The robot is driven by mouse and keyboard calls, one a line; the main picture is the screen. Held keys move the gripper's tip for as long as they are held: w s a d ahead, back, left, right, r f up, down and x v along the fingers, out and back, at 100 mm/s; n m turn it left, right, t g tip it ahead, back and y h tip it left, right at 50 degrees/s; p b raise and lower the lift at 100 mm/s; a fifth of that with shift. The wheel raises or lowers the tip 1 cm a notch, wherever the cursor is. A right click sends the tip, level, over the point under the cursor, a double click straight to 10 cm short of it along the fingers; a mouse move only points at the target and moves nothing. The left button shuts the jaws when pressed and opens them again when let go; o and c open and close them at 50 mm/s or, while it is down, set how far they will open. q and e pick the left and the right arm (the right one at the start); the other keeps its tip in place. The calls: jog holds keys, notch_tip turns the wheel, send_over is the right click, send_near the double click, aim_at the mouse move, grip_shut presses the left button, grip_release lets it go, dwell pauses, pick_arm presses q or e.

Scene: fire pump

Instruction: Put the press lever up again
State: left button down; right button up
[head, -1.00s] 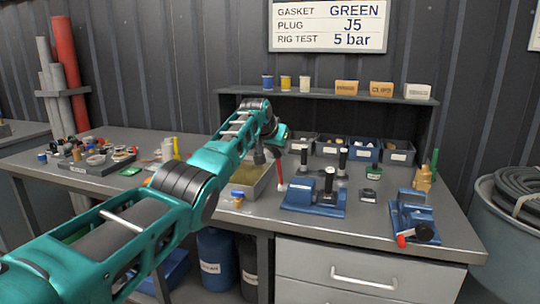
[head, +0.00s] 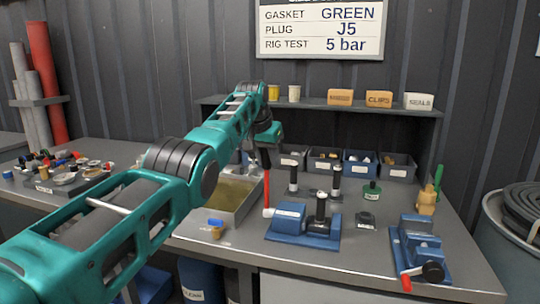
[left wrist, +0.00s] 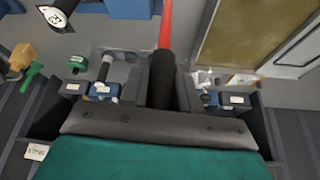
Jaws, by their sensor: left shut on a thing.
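The press lever is a red rod (head: 267,188) with a black grip (left wrist: 161,80). In the head view the rod stands close to upright at the left side of the blue press (head: 291,217), with a white piece (head: 268,212) at its lower end. My left gripper (head: 265,137) is at the top of the rod. In the left wrist view its fingers (left wrist: 162,88) are shut around the black grip, and the red rod runs on beyond them. My right gripper is not in view.
A shallow metal tray (head: 252,207) lies just left of the lever. A blue vise-like fixture (head: 421,250) with a red-handled crank stands at the right. Black-handled tools (head: 336,180) stand behind the press. Labelled bins (head: 360,171) line the back under a shelf (head: 310,105).

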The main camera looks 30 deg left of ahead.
pick_arm(q)
jog(key=shift+r, duration=0.15)
jog(key=c, duration=1.3)
grip_release()
jog(key=o, duration=0.4)
jog(key=shift+w, duration=0.15)
jog(key=shift+s+r+b, duration=0.25)
jog(key=shift+r+b, duration=0.1)
jog(key=shift+b, duration=0.05)
jog(key=v, duration=1.2)
jog(key=shift+b, duration=0.4)
jog(key=shift+f, duration=0.1)
